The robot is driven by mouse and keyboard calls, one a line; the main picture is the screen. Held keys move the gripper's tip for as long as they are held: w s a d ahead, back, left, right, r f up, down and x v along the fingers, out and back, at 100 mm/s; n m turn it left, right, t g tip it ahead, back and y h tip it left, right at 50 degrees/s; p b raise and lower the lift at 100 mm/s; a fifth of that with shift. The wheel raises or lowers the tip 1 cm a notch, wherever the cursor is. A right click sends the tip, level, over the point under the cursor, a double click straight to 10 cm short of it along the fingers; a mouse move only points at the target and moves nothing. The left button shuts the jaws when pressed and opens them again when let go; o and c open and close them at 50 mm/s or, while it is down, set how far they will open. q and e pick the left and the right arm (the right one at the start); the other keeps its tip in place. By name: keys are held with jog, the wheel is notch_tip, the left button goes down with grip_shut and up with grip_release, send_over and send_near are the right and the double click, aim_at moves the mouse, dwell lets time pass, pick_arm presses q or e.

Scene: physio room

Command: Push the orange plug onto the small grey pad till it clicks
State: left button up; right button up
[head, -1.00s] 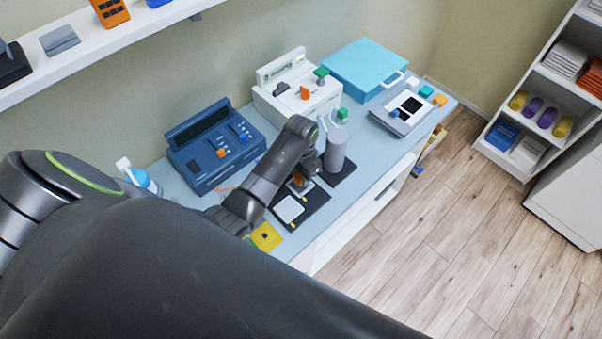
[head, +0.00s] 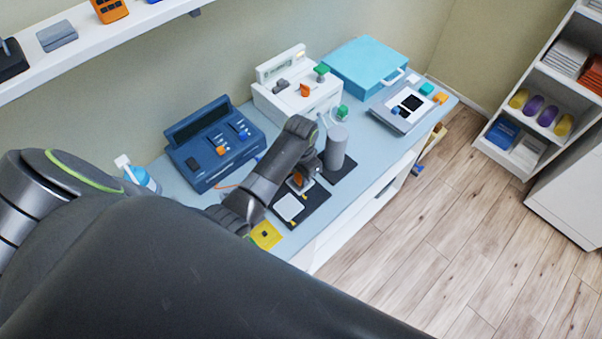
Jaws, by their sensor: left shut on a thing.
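The orange plug (head: 297,181) shows only as a small orange patch below the end of my left arm. My left gripper (head: 303,176) is shut on it, low over the black mat (head: 317,199); its fingers are mostly hidden by my wrist. The small grey pad (head: 305,187) is partly visible right under the plug, on the far part of the mat. I cannot tell whether the plug touches the pad or is seated on it. A larger whitish pad (head: 289,207) lies nearer on the same mat. My right gripper is not in view.
A grey cylinder (head: 336,147) stands close to the right of my gripper. A blue console (head: 213,148) and a white device (head: 297,92) stand behind. A yellow pad (head: 265,236) lies near the table's front edge. The blue tabletop (head: 372,150) is clear right of the cylinder.

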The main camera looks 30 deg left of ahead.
pick_arm(q)
jog(key=shift+s+f+p, duration=0.1)
jog(key=shift+f+p, duration=0.1)
jog(key=shift+p, duration=0.4)
dwell(2.4)
jog(key=shift+r, duration=0.15)
dwell(1.6)
jog(key=o, duration=0.8)
jog(key=shift+o, duration=0.2)
jog(key=shift+r, duration=0.15)
jog(key=shift+r, duration=3.4)
